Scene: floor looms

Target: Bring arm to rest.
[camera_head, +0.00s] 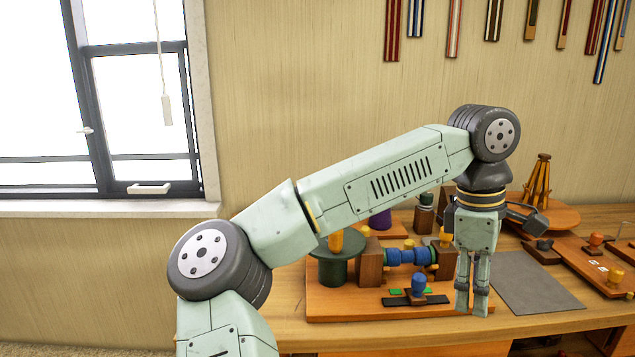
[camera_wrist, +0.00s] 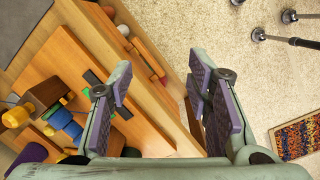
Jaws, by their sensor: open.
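My gripper (camera_head: 472,300) points straight down at the front edge of the wooden table, over the right part of an orange-brown board. In the wrist view my gripper (camera_wrist: 160,85) has its two purple-padded fingers well apart with nothing between them. The arm reaches across from the lower left, with its elbow bent above the table. Whether the fingertips touch the board cannot be told from the head view.
Blue rollers (camera_head: 408,257) between wooden blocks, a dark green round piece (camera_head: 333,270) and a blue knob (camera_head: 418,284) stand left of my gripper. A grey mat (camera_head: 530,283) lies to the right. A brown round tray (camera_head: 548,218) sits behind. Carpeted floor (camera_wrist: 240,40) lies beyond the table edge.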

